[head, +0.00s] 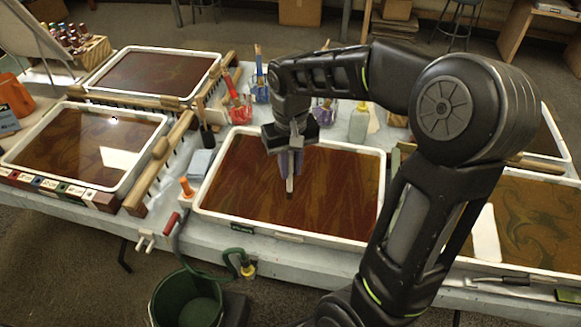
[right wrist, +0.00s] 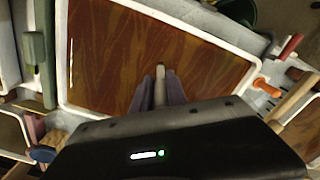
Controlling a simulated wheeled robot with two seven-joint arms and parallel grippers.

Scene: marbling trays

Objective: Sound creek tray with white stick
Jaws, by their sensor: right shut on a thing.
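My right gripper (head: 290,170) points down over the middle tray (head: 290,234), a white-rimmed tray of red-brown liquid with faint olive streaks. It is shut on a pale white stick (head: 290,184), which is upright with a darker lower end. The stick (right wrist: 160,85) also shows between the fingers (right wrist: 160,92) in the right wrist view, over the liquid. I cannot tell whether its tip touches the liquid. My left gripper is not in view.
Other trays stand at the far left (head: 150,49), near left (head: 85,104) and right (head: 520,177). Wooden rakes (head: 160,165) lie between the left trays and the middle one. Jars with brushes (head: 240,108) stand behind. A green bucket (head: 190,292) is below the front edge.

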